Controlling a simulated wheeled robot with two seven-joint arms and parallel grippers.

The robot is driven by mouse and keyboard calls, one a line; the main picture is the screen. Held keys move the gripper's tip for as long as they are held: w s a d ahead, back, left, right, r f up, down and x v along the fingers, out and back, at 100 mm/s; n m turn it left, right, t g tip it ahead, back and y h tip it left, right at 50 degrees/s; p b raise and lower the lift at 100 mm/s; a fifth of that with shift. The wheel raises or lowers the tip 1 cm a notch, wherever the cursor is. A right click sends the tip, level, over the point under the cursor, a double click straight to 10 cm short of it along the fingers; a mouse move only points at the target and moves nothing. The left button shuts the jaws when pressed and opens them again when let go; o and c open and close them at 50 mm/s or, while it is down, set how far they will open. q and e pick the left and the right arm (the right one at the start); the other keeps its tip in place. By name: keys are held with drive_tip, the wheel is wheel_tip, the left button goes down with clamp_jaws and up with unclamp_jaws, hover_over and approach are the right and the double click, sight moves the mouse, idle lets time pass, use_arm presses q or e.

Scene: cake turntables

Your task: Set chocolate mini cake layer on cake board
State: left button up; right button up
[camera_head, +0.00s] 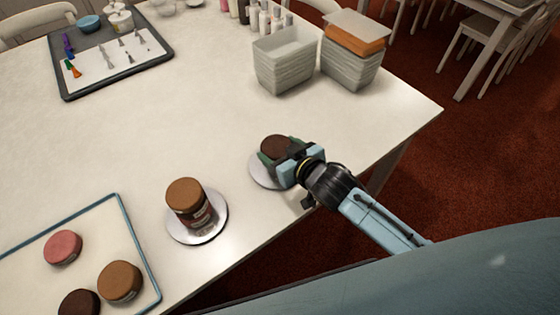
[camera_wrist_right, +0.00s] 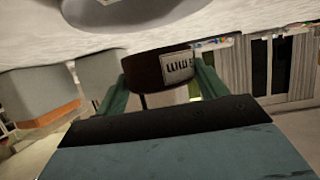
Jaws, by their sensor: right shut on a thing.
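My right gripper (camera_head: 280,153) is shut on a dark chocolate mini cake layer (camera_head: 277,147). The layer is over a round white cake board (camera_head: 259,172), near the table's right edge. Gripper and layer hide much of this board, and I cannot tell whether the layer touches it. In the right wrist view, which is upside down, the layer (camera_wrist_right: 158,72) sits between the green fingers and bears a pale label. My left gripper is not in view.
A second white board (camera_head: 217,232) holds a brown-topped stack (camera_head: 188,203) close on the left. A blue-rimmed tray (camera_head: 138,232) carries more cake layers. Pale containers (camera_head: 285,60) and an orange-topped stack (camera_head: 352,52) stand behind. A dark tray (camera_head: 165,55) holds piping tips. The table's middle is clear.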

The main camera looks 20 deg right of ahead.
wheel_tip(320, 180, down, 3)
drive_tip(key=shift+f+b, duration=0.2)
drive_tip(key=shift+b, duration=0.35)
drive_tip(key=shift+f, duration=0.25)
drive_tip(key=shift+r, duration=0.1)
drive_tip(key=shift+f, duration=0.2)
drive_tip(key=o, duration=1)
drive_tip(key=shift+c, duration=0.2)
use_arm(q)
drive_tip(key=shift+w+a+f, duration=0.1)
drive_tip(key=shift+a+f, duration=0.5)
